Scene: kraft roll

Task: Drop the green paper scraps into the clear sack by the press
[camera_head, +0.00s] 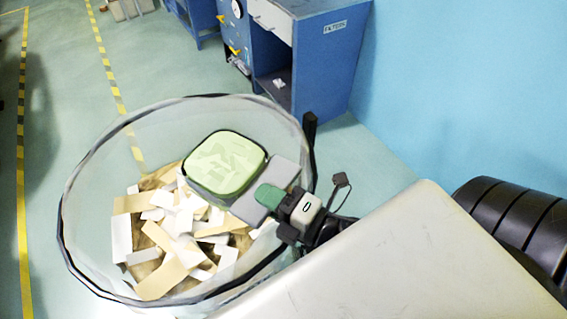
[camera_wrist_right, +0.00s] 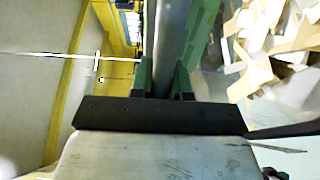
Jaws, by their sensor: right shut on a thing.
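The clear sack (camera_head: 88,205) stands open on the floor, with a dark round rim. White and tan paper scraps (camera_head: 165,235) lie inside it. A rounded green tub (camera_head: 228,197) holding green paper scraps (camera_head: 226,160) is over the sack's opening, its open top facing up toward the head camera. My right gripper (camera_head: 267,193), with green fingers, is shut on the tub's grey handle (camera_head: 282,171), inside the right part of the rim as seen from above. In the right wrist view the handle shows as a grey bar (camera_wrist_right: 172,45) between the fingers. My left gripper is not in view.
A blue workbench (camera_head: 325,60) stands behind the sack, near a light blue wall (camera_head: 460,90). Yellow and black floor tape (camera_head: 22,200) runs along the left. The floor left of the sack is clear. A dark post (camera_head: 310,130) stands at the rim's right side.

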